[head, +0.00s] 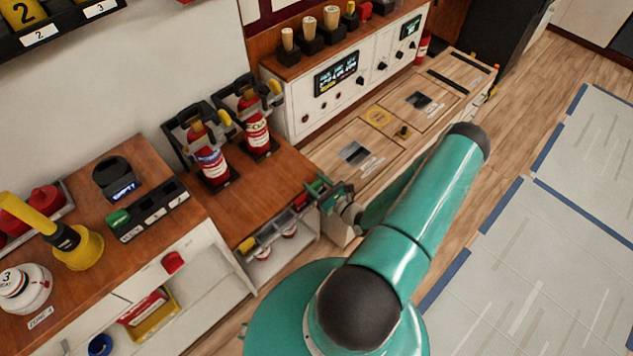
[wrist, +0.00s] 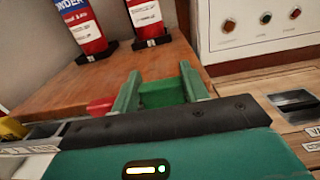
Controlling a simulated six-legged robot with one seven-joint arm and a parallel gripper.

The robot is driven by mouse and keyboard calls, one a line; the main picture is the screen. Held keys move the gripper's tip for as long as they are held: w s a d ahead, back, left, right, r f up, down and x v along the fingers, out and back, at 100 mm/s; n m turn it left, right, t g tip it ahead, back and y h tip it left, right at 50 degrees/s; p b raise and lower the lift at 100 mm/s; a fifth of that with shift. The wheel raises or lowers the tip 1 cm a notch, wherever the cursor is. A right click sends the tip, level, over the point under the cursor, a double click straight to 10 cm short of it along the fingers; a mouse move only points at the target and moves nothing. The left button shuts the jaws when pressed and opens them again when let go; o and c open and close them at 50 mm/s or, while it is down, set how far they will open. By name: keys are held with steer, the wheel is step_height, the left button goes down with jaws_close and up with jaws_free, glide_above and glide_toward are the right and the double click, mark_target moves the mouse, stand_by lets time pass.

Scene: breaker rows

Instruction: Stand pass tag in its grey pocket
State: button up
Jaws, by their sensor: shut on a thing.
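My gripper (head: 326,190) is at the right end of the wooden counter, beside the control console. In the wrist view its two green fingers (wrist: 160,88) stand apart with a green piece (wrist: 163,94) between them, which I take to be the pass tag. Its outline is hard to separate from the fingers. A dark grey tray with several pockets (head: 150,213) lies on the counter to the left, well apart from my gripper. A green object (head: 118,218) sits at the tray's left end. I cannot tell which pocket is the tag's own.
Two red extinguishers (head: 212,165) (head: 256,132) stand in black holders on the counter between the tray and my gripper. A black round holder (head: 116,178) is behind the tray. A yellow plunger-like tool (head: 80,246) stands at left. The white console (head: 345,80) rises behind. Floor at right is clear.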

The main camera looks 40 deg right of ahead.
steer(key=shift+f, duration=0.45)
steer(key=o, duration=1)
steer(key=shift+o, duration=0.2)
steer(key=s, duration=1.3)
steer(key=shift+s+d, duration=0.2)
steer(key=shift+s, duration=0.2)
